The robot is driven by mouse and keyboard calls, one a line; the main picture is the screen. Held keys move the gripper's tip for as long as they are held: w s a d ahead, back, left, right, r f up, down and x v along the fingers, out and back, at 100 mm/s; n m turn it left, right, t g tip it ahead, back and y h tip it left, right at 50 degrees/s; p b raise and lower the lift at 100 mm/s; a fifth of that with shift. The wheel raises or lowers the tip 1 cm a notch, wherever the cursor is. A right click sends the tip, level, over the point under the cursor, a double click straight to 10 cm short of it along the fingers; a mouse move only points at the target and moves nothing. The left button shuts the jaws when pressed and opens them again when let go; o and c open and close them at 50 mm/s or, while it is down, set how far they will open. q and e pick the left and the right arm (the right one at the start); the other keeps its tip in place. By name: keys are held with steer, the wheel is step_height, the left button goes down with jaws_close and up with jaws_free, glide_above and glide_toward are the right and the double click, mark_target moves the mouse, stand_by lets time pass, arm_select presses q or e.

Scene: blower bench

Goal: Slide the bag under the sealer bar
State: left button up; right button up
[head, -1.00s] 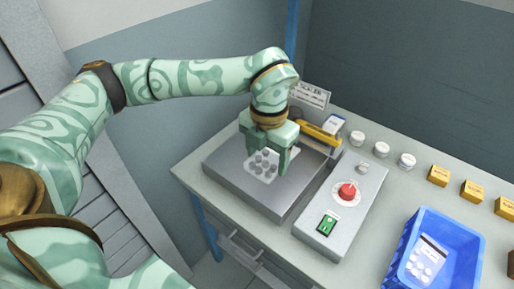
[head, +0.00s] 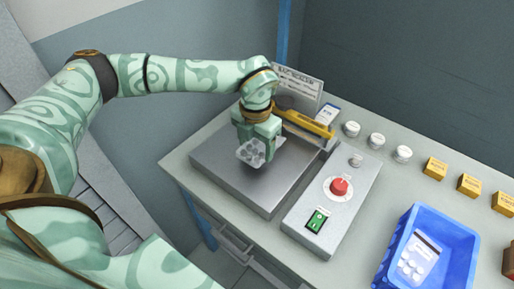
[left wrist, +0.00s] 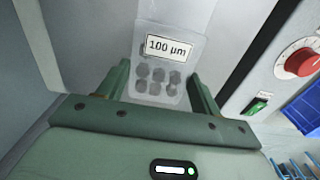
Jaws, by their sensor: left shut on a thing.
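The bag (head: 251,154) is clear, with several grey round pieces inside. In the left wrist view the bag (left wrist: 157,88) carries a white label reading "100 µm". My left gripper (head: 258,142) is shut on the bag, with a finger at each side of it. It holds the bag over the sealer's grey metal plate (head: 285,193); I cannot tell whether the bag touches the plate. The yellow sealer bar (head: 306,122) is at the back right of the plate, apart from the bag. My right gripper is not in view.
A control box (head: 318,203) with a red knob (head: 340,187) and green switch stands right of the plate. A sign (head: 299,87) stands behind the bar. White jars (head: 376,141), yellow boxes (head: 469,184) and a blue bin (head: 395,250) holding another bag are further right.

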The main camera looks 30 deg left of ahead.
mark_target(261, 146)
arm_select(q)
steer(key=shift+r+p, duration=0.15)
steer(key=shift+p, duration=0.15)
steer(key=shift+f+b, duration=0.3)
steer(key=shift+f, duration=0.35)
steer(key=shift+w+f+b, duration=0.25)
steer(key=shift+f, duration=0.2)
steer(key=shift+w+f+b, duration=0.2)
steer(key=shift+f+b, duration=0.05)
steer(key=shift+f, duration=0.2)
steer(key=shift+w+d+r, duration=0.1)
steer(key=shift+w+r, duration=0.05)
steer(key=shift+w, duration=0.5)
steer(key=shift+w+d+b, duration=0.15)
steer(key=shift+w+b, duration=0.4)
steer(key=shift+w, duration=1)
steer(key=shift+w+d+b, duration=0.1)
steer(key=shift+w+b, duration=0.45)
steer(key=shift+w, duration=0.95)
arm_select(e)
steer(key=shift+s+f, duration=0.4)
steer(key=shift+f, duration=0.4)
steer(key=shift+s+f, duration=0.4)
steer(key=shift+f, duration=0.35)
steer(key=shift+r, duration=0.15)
arm_select(q)
steer(key=o, duration=1.1)
steer(key=shift+f, duration=0.2)
